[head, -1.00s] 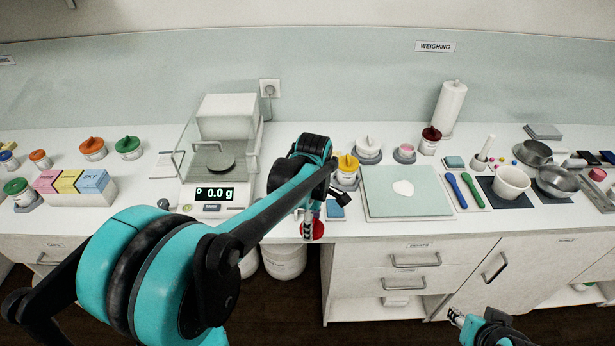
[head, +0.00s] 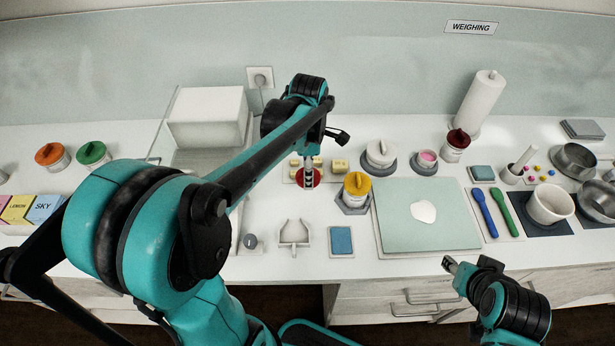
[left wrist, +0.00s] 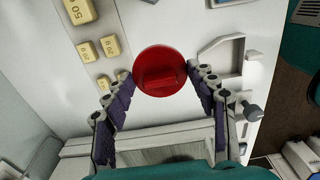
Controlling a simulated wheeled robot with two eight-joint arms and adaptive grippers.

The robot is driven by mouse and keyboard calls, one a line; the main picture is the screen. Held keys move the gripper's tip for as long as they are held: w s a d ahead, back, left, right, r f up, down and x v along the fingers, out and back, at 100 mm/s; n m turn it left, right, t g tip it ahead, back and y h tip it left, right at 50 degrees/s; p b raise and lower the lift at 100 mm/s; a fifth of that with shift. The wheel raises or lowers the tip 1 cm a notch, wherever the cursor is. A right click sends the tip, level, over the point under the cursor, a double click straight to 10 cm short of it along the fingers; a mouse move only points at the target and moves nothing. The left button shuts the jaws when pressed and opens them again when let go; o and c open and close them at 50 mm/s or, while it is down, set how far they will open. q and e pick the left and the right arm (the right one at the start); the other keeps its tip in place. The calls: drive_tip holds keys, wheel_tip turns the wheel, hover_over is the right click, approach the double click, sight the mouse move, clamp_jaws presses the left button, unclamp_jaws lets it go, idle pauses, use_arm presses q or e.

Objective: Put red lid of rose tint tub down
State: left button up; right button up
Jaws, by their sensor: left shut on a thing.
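The red lid (head: 311,185) is at my left gripper (head: 308,170), over the counter among the yellow weights. In the left wrist view the round red lid (left wrist: 160,60) sits between the two fingers, and my left gripper (left wrist: 160,82) is shut on it. Whether the lid's underside touches the surface cannot be told. The rose tint tub (head: 427,160) stands open with pink showing, on a dark coaster to the right. My right gripper (head: 452,266) is low in front of the counter, away from the tubs; its jaw state is unclear.
Yellow weights (head: 340,166) lie close beside the lid. A white scoop (head: 294,233), blue pad (head: 341,240) and yellow-lidded tub (head: 357,186) are nearby. The balance (head: 208,118) is partly hidden by my left arm. Bare counter shows around the scoop.

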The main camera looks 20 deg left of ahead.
sight(308, 198)
use_arm(q)
drive_tip(key=shift+w+a+f, duration=0.1)
drive_tip(key=shift+w+f, duration=0.05)
drive_tip(key=shift+f, duration=0.15)
wheel_tip(308, 198, down, 9)
drive_tip(key=b, duration=0.3)
drive_tip(key=shift+f+b, duration=0.1)
drive_tip(key=shift+b, duration=0.25)
drive_tip(key=shift+f, duration=0.1)
drive_tip(key=o, duration=0.8)
drive_tip(key=shift+c, duration=0.2)
